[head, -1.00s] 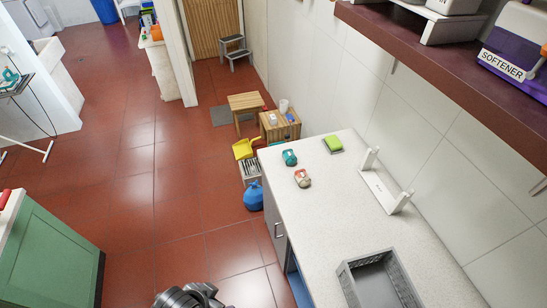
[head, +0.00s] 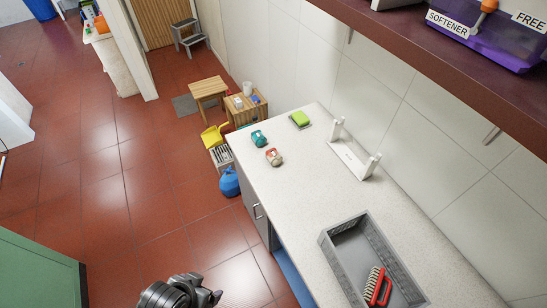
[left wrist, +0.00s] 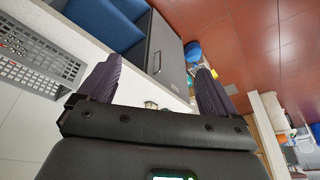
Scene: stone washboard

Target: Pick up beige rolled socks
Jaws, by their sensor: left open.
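The beige rolled socks (head: 274,157), with reddish-orange patches, lie on the white speckled countertop (head: 300,200) near its left edge. A teal rolled pair (head: 258,138) lies just beyond them. My left gripper (left wrist: 160,66) shows in the left wrist view with its two dark ridged fingers wide apart and nothing held between them. It is beside the counter, apart from the socks. Small items low between the fingers are partly hidden by the gripper body, and I cannot tell which they are. In the head view only a dark part of my arm shows at the bottom. My right gripper is not in view.
A maroon shelf (head: 440,62) overhangs at right.

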